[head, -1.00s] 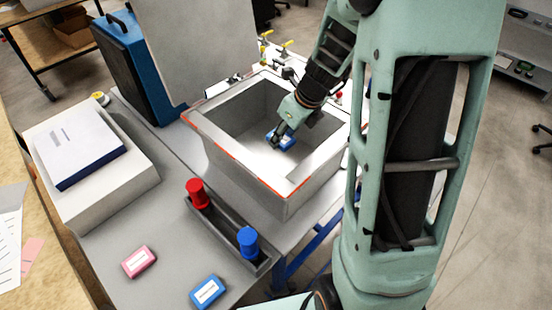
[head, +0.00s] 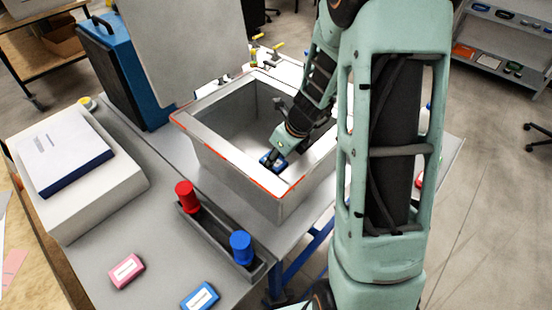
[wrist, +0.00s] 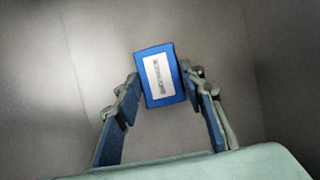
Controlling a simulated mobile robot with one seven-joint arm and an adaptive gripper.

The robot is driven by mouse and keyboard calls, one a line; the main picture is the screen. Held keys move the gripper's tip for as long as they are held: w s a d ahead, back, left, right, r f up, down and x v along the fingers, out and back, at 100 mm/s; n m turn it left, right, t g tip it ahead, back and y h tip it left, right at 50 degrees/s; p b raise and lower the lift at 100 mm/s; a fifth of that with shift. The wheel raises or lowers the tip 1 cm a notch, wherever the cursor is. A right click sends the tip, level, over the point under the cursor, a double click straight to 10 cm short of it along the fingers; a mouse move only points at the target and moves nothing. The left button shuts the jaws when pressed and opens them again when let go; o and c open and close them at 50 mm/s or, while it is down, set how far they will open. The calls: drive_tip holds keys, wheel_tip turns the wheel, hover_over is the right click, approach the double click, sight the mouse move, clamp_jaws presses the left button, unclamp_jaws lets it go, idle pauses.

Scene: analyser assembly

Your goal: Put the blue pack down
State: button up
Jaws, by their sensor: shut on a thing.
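My gripper (head: 277,158) reaches down into the open grey box of the analyser (head: 241,188). It is shut on a blue pack (head: 266,161), near the box's front-right wall. In the wrist view the blue pack (wrist: 160,76) shows its white label and sits between the fingertips (wrist: 161,84), slightly tilted. Grey box surfaces surround it. Whether the pack touches the box floor cannot be told. A second blue pack (head: 200,297) with a white label lies on the grey table at the front.
A pink pack (head: 126,271) lies on the table. A dark tray (head: 214,237) holds a red cylinder (head: 185,196) and a blue cylinder (head: 241,247). A white block with a book (head: 64,163) stands at left. An upright grey panel (head: 185,45) stands behind the box.

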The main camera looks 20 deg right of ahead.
drive_tip(key=o, duration=1.1)
drive_tip(key=shift+o, duration=0.2)
drive_tip(key=shift+r, duration=0.35)
drive_tip(key=p+v, duration=0.3)
drive_tip(key=v, duration=0.8)
drive_tip(key=shift+s+r+p, duration=0.2)
drive_tip(key=shift+s+p, duration=0.05)
drive_tip(key=shift+p, duration=0.1)
drive_tip(key=shift+d, duration=0.15)
